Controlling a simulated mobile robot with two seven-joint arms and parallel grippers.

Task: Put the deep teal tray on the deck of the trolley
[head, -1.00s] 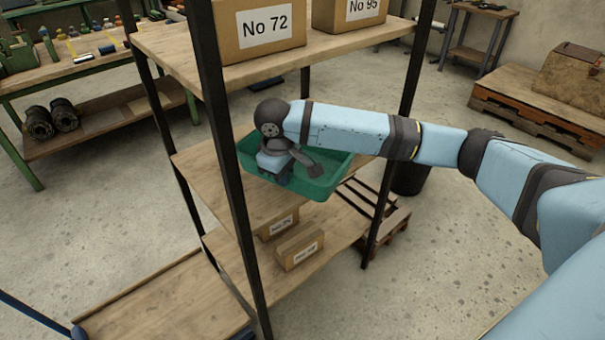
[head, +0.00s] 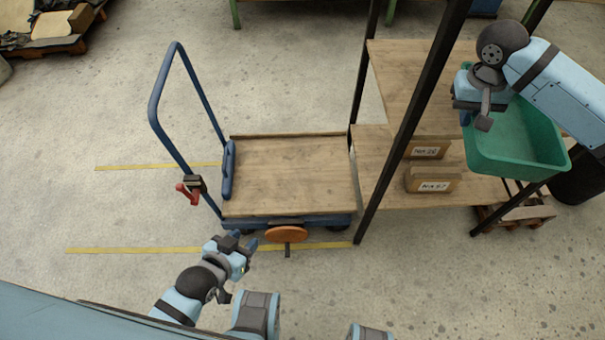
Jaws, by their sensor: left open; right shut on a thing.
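The deep teal tray (head: 520,150) is at the right of the head view, by the right end of the shelf rack. It looks empty, and the arm hides part of it. My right gripper (head: 480,104) is shut on the tray's left side; the exact contact is partly hidden. The trolley (head: 290,178) stands left of the rack with a bare wooden deck and a blue handle on its left. My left gripper (head: 244,243) is open and empty near the trolley's front edge.
The rack's dark post (head: 415,115) stands between the tray and the trolley. Two labelled boxes (head: 432,181) sit on a lower shelf. A red clamp (head: 190,189) is on the trolley handle, and an orange disc (head: 286,234) is at its front.

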